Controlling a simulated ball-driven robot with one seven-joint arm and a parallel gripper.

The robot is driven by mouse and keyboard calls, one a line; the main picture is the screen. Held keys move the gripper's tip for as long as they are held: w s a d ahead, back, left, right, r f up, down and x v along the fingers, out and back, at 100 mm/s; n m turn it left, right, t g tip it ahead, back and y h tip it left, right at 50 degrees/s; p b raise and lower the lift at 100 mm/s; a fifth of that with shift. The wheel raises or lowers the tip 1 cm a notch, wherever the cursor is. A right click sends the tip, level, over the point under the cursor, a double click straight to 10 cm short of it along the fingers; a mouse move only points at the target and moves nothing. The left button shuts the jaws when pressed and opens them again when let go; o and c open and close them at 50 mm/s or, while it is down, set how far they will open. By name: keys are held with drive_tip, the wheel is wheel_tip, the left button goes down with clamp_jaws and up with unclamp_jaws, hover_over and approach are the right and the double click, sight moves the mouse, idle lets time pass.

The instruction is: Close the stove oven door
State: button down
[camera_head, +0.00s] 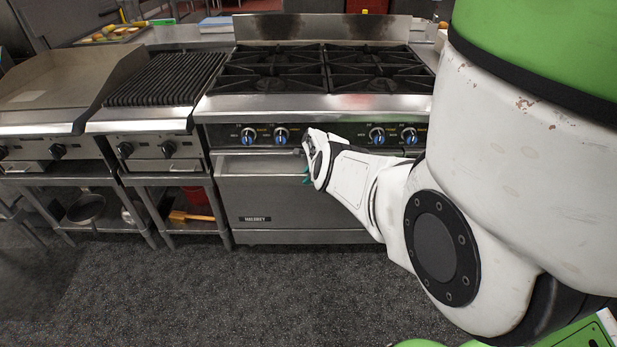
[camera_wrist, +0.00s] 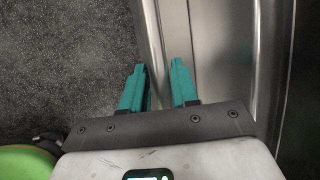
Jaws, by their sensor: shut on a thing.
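The stove (camera_head: 315,106) stands in the middle of the head view, with black grates above and blue-marked knobs on its front. Its grey oven door (camera_head: 265,195) is below the knobs, and its top edge stands slightly out from the stove front. My gripper (camera_head: 306,172) is at the upper part of the door, mostly hidden by my wrist. In the wrist view my gripper's teal fingers (camera_wrist: 160,88) straddle a metal strip along the oven door (camera_wrist: 150,35). I cannot tell whether this strip is a handle or the door's edge.
A char grill (camera_head: 165,80) and a flat griddle (camera_head: 70,90) stand left of the stove, on stands with a pan (camera_head: 87,208) on a lower shelf. The dark speckled floor (camera_head: 240,290) before the oven is clear. My arm covers the right side.

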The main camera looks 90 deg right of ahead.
drive_tip(key=c, duration=1.2)
unclamp_jaws()
drive_tip(key=shift+w+d+r, duration=0.25)
drive_tip(key=shift+d+r, duration=0.25)
drive_tip(key=shift+d, duration=0.1)
drive_tip(key=shift+c, duration=0.2)
drive_tip(key=shift+o, duration=0.8)
drive_tip(key=shift+f, duration=0.1)
drive_tip(key=shift+s, duration=0.1)
drive_tip(key=p+v, duration=0.8)
drive_tip(key=v, duration=0.2)
drive_tip(key=shift+s+a+p, duration=0.2)
drive_tip(key=shift+a+p, duration=0.1)
drive_tip(key=shift+a, duration=0.1)
